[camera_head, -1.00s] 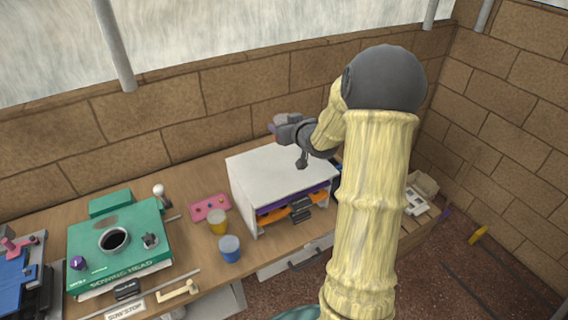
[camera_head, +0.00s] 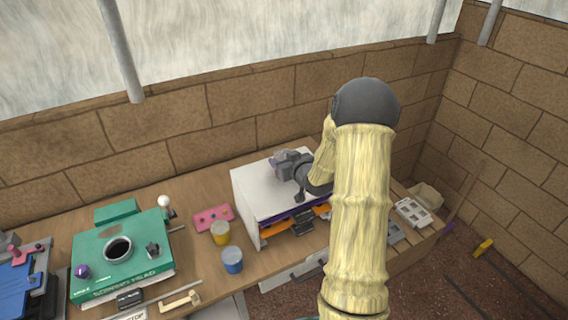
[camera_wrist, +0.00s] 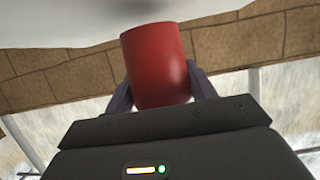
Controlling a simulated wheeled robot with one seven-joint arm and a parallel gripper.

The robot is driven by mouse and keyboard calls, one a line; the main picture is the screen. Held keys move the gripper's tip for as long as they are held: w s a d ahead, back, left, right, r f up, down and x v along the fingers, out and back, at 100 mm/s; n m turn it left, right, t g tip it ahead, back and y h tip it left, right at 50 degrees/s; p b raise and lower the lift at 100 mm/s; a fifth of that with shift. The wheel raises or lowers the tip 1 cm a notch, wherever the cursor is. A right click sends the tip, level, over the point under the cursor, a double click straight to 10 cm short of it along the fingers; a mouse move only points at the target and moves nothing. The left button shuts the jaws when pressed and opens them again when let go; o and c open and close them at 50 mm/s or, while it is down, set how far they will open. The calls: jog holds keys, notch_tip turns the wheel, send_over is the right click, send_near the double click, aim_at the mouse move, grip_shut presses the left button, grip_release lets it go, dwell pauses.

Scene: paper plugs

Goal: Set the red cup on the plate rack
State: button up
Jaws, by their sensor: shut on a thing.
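The red cup (camera_wrist: 157,68) is between the two fingers of my gripper in the wrist view, and the gripper is shut on it. In the head view my gripper (camera_head: 277,160) is over the white top of the boxy plate rack (camera_head: 252,189), toward its back. The cup is mostly hidden there by the gripper. The pale rack top fills the upper part of the wrist view, close to the cup's end. I cannot tell whether the cup touches it. Purple and orange trays (camera_head: 279,228) sit in the rack's open front.
A yellow cup (camera_head: 220,233) and a blue cup (camera_head: 232,260) stand left of the rack, by a pink plate (camera_head: 212,218). A green box (camera_head: 122,262) with a dark round opening is further left. A brick wall (camera_head: 235,120) runs behind the table.

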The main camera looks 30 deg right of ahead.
jog(key=shift+s+d+f, duration=0.1)
jog(key=shift+d+f, duration=0.1)
jog(key=shift+f, duration=0.25)
jog(key=shift+d+f, duration=0.15)
jog(key=shift+f, duration=0.3)
jog(key=shift+a, duration=0.5)
jog(key=shift+f, duration=0.2)
jog(key=o, duration=1)
jog(key=shift+s+d, duration=0.1)
jog(key=shift+d, duration=0.1)
jog(key=shift+r, duration=0.15)
